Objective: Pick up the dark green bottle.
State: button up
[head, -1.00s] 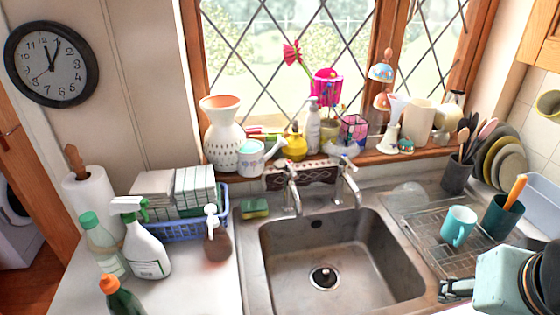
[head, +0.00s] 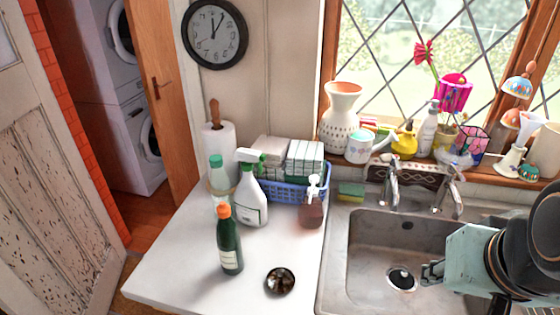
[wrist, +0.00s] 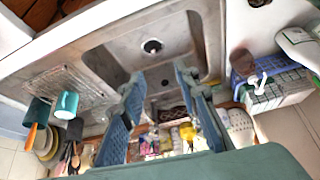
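The dark green bottle (head: 230,245) stands upright on the white counter left of the sink in the head view. It has an orange cap and a pale label. I do not see it in the wrist view. My gripper (head: 432,272) is over the right part of the sink in the head view, well to the right of the bottle. In the wrist view my gripper (wrist: 158,78) has its two blue fingers spread wide, with nothing between them.
Behind the bottle stand a clear green-capped bottle (head: 217,175) and a white spray bottle (head: 250,198). A dark round object (head: 280,281) lies right of it. A brown soap dispenser (head: 311,208) stands by a blue basket (head: 285,187). The counter's front left is clear.

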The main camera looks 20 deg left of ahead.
aim_at(230, 250)
jog(key=u, duration=1.6)
jog(key=j+z, duration=0.1)
jog(key=z, duration=1.75)
jog(key=k+j+u, duration=0.1)
jog(key=j, duration=0.7)
jog(key=j+u, duration=0.15)
jog(key=j, duration=0.6)
jog(key=k+j, duration=0.1)
jog(key=j, duration=0.25)
jog(key=k+j+u, duration=0.1)
jog(key=j, duration=0.25)
